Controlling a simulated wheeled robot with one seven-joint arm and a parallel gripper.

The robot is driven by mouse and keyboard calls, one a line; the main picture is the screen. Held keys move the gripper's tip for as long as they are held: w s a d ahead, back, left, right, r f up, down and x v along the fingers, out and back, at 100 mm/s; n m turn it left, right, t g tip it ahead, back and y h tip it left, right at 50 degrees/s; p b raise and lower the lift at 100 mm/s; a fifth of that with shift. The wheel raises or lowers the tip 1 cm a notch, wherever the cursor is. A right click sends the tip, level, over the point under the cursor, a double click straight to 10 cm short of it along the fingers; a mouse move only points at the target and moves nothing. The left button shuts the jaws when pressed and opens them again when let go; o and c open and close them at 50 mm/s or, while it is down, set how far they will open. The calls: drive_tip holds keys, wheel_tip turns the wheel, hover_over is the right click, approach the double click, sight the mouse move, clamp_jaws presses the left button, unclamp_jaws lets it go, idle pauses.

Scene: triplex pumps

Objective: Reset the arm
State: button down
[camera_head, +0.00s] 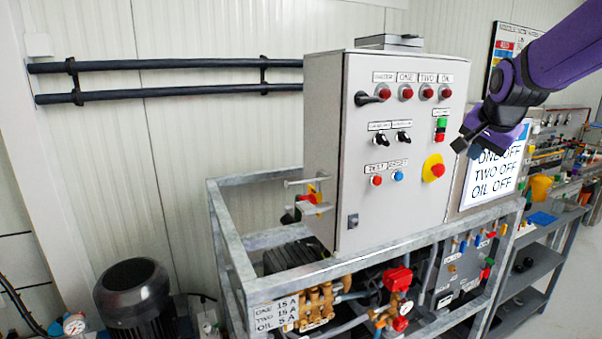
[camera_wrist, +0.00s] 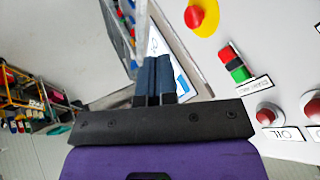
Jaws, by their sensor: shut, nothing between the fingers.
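My gripper (camera_head: 466,143) is at the end of my purple arm (camera_head: 565,50), which reaches in from the upper right in the head view. It hangs in front of the right side of the grey control cabinet (camera_head: 350,215), near the green and red buttons (camera_head: 440,130) and the yellow-ringed red emergency stop (camera_head: 434,168). In the wrist view my gripper's fingers (camera_wrist: 154,62) are together with nothing between them. The green and red buttons (camera_wrist: 232,66) and emergency stop (camera_wrist: 200,16) show to their right, apart from the fingers.
The cabinet sits on a grey metal frame (camera_head: 290,280) with brass and red pump parts (camera_head: 320,303) below. A white sign (camera_head: 497,165) stands right of the cabinet. A dark motor (camera_head: 133,290) is at lower left. Shelving (camera_head: 535,265) stands at the right.

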drive_tip(key=s+a+f+n, duration=0.1)
drive_tip(key=s+a+n, duration=0.2)
drive_tip(key=s, duration=0.6)
drive_tip(key=s+a+f+n+g+y, duration=0.1)
drive_tip(key=s+a+n, duration=0.3)
drive_tip(key=s, duration=0.5)
drive_tip(key=s+a+f+n+g, duration=0.1)
drive_tip(key=s+a+n, duration=0.3)
drive_tip(key=s, duration=0.6)
drive_tip(key=shift+a+f+y, duration=0.15)
drive_tip(key=shift+a+y, duration=0.2)
drive_tip(key=shift+y, duration=0.05)
